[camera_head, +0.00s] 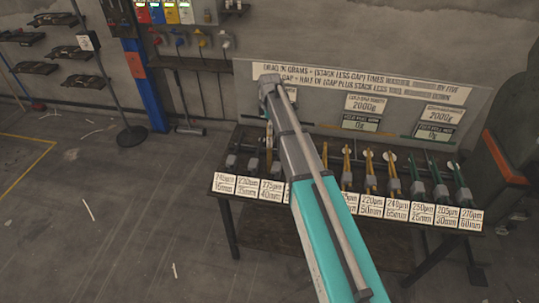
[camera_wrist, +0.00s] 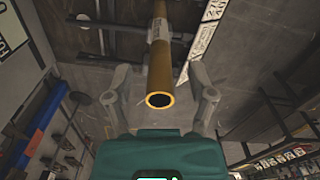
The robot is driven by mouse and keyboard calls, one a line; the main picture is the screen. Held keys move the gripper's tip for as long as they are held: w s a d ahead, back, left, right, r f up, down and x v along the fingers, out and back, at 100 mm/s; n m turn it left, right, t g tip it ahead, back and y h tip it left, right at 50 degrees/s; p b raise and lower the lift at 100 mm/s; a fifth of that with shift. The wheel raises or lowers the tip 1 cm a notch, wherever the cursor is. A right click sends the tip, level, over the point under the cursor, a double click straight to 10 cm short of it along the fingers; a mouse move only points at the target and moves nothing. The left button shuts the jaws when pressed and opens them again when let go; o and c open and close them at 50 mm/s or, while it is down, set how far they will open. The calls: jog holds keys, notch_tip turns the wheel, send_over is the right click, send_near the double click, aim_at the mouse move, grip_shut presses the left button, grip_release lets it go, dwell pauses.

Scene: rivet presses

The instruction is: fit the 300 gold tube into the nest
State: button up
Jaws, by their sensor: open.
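A gold tube (camera_wrist: 159,72) runs between the spread fingers of my gripper (camera_wrist: 158,82) in the wrist view, its open round end towards the camera. A grey holder or collar sits around it farther up. My fingers are open, with a gap on both sides of the tube. In the head view several gold tubes, one of them here (camera_head: 370,170), stand on the bench among grey and green ones. My arm hides part of the row and my gripper there. I can read no 300 label. I cannot make out the nest.
The bench (camera_head: 305,226) carries a row of white size labels (camera_head: 370,207). A sign panel (camera_head: 300,80) stands behind it. A dark machine with an orange edge (camera_head: 503,157) stands at the right. A blue post (camera_head: 146,85) is at the left. The floor at left is mostly clear.

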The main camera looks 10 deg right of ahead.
jog(key=shift+f+b, duration=0.6)
jog(key=shift+f, duration=0.25)
grip_shut()
